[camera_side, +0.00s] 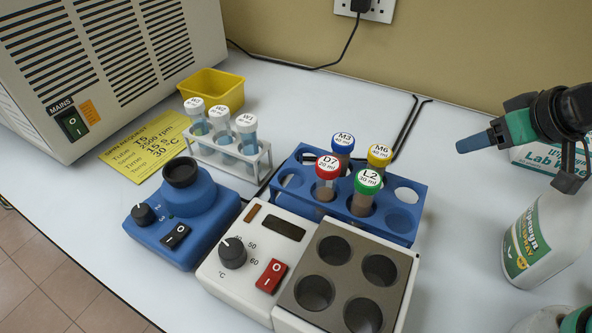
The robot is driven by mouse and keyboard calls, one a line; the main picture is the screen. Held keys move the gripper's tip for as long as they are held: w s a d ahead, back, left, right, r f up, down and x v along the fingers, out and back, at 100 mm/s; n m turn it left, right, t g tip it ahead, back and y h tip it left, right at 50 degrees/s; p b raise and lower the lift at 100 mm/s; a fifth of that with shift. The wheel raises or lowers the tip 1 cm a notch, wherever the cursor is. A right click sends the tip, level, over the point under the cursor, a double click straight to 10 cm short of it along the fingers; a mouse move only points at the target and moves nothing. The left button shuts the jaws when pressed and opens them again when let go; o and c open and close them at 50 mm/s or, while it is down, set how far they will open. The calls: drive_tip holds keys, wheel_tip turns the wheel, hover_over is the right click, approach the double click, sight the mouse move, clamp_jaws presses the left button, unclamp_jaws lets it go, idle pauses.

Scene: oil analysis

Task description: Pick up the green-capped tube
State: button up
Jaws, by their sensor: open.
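The green-capped tube (364,199) stands upright in the blue rack (412,220), in the row near the heating block. Its cap is marked L2, 30 ml, and its lower part is hidden in the rack. My gripper (460,147) is at the upper right, above the table and apart from the rack. It points left and is open with nothing seen in it. It is seen from the side, so its fingers overlap.
Red- (327,170), blue- (342,146) and yellow-capped (378,159) tubes stand close around it. A heating block (344,286) with empty wells is in front. A spray bottle (537,235) and box (538,156) are right. A white rack (232,165) holds white-capped tubes.

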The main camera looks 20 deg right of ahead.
drive_tip(key=shift+o, duration=0.6)
drive_tip(key=shift+a, duration=0.1)
